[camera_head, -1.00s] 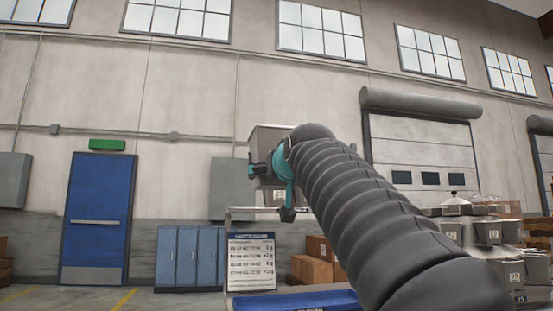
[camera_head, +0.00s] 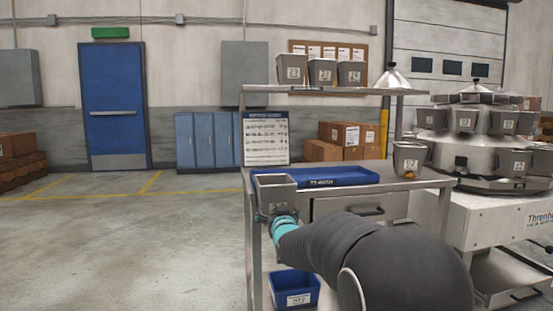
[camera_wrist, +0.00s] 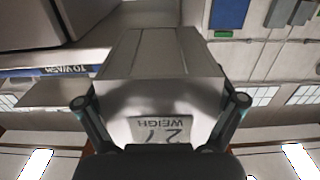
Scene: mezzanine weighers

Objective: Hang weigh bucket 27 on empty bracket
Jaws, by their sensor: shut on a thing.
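My gripper (camera_head: 279,213) is shut on a grey metal weigh bucket (camera_head: 277,190), held roughly upright in front of the bench's left end. In the wrist view the bucket (camera_wrist: 160,95) sits between both fingers (camera_wrist: 160,108), and its label reads "27 WEIGH" upside down. The round multi-bucket weigher (camera_head: 475,135) stands at the right with several grey buckets around it. A small dark fitting (camera_head: 461,163) shows on its lower front, with no bucket over it; I cannot tell for sure if it is the empty bracket.
A steel bench (camera_head: 440,183) carries a blue tray (camera_head: 340,176), a notice board (camera_head: 266,138) and another bucket (camera_head: 408,160). Three buckets (camera_head: 322,72) stand on its upper shelf (camera_head: 340,91). A blue bin (camera_head: 294,288) is below. Open floor (camera_head: 130,240) lies left.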

